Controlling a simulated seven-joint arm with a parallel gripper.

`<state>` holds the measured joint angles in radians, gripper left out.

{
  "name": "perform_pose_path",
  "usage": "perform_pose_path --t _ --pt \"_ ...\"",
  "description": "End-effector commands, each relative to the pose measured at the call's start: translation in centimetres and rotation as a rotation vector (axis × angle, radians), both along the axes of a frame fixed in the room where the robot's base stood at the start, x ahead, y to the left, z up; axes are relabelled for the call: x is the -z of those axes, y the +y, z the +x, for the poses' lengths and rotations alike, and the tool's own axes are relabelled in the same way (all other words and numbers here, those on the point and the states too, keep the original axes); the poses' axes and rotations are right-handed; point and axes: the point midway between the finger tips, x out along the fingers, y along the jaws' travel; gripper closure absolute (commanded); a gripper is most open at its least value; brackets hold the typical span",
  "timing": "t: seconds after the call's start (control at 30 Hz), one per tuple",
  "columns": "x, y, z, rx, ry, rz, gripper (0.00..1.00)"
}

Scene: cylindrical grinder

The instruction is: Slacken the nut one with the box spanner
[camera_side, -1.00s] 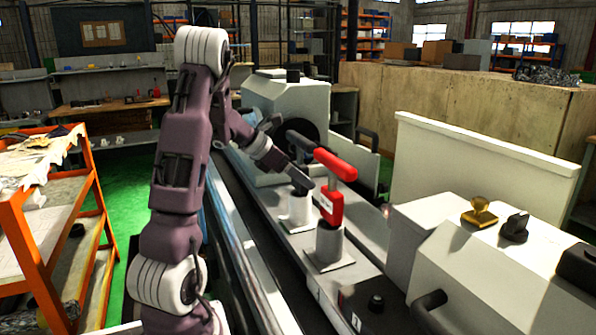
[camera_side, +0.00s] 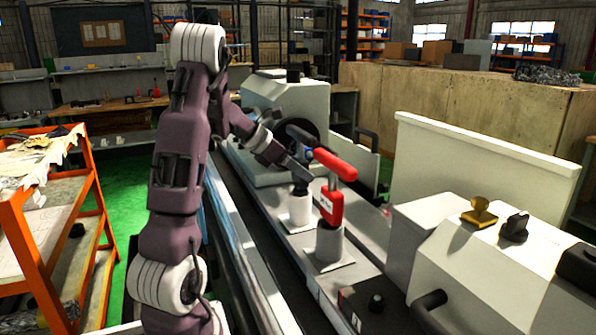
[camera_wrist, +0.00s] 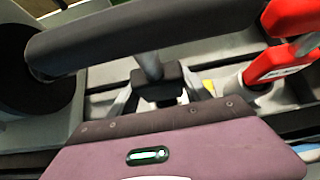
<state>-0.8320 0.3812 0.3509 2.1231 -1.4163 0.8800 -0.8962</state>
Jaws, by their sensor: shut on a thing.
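A tool with a thick black handle (camera_side: 300,135), which I take to be the box spanner, is at my gripper (camera_side: 300,178). In the wrist view the black handle (camera_wrist: 150,38) lies across the picture, and its grey shaft (camera_wrist: 149,66) runs down between my gripper's fingers (camera_wrist: 160,88). My gripper is shut on the tool, just above the rear white holder (camera_side: 299,208). Whether the tool's lower end is clear of the holder is hidden. I cannot pick out nut one for certain.
A red-handled tool (camera_side: 333,165) stands upright in the front white holder (camera_side: 330,245), close to my gripper's right. It also shows in the wrist view (camera_wrist: 290,20). A white grinder head (camera_side: 285,105) stands behind. A black knob (camera_side: 376,303) is at the front.

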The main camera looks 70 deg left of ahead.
Motion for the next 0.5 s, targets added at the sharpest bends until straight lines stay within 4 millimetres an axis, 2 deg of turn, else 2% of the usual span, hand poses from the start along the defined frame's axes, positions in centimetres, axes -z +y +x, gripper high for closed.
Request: perform_pose_path --t 0.5 --pt "-5.3 0.0 0.0 0.001 -0.003 0.004 1.00"
